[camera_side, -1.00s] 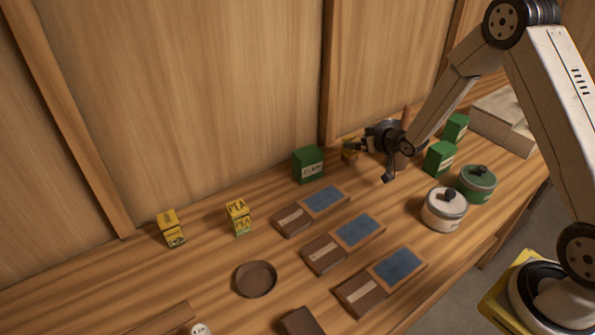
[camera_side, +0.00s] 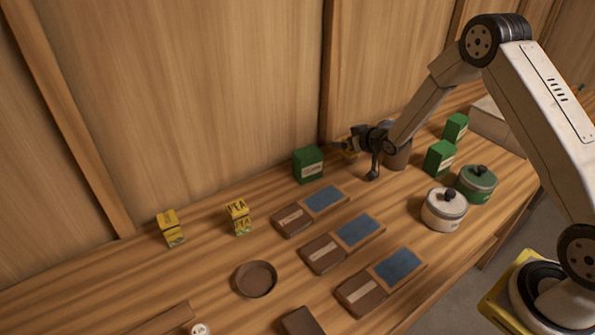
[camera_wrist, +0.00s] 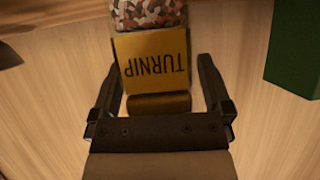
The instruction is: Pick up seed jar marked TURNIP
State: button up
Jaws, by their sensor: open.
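The seed jar marked TURNIP (camera_wrist: 152,62) fills the upper middle of the wrist view. Its yellow label reads upside down, and mottled seeds show above the label. In the side view the jar (camera_side: 349,150) is mostly hidden behind my gripper (camera_side: 361,156), at the back of the bench by the wall. In the wrist view my gripper (camera_wrist: 160,64) is open, with one finger on each side of the jar. Gaps show between the fingers and the label.
A green box (camera_side: 308,164) stands left of the jar; a brown pot (camera_side: 399,158) is close on the right. Yellow containers (camera_side: 170,228) (camera_side: 239,217) stand farther left. Wooden trays (camera_side: 320,252) lie in front. Two lidded pots (camera_side: 443,214) (camera_side: 476,188) stand at the right.

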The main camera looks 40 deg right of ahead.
dwell(0.4)
grip_shut()
jog(key=shift+r, duration=0.2)
jog(key=shift+r, duration=0.8)
jog(key=w+a+r+v, duration=0.1)
jog(key=a+r+v, duration=0.1)
jog(key=v, duration=1.5)
jog(key=shift+a+r, duration=0.2)
jog(key=shift+r, duration=0.25)
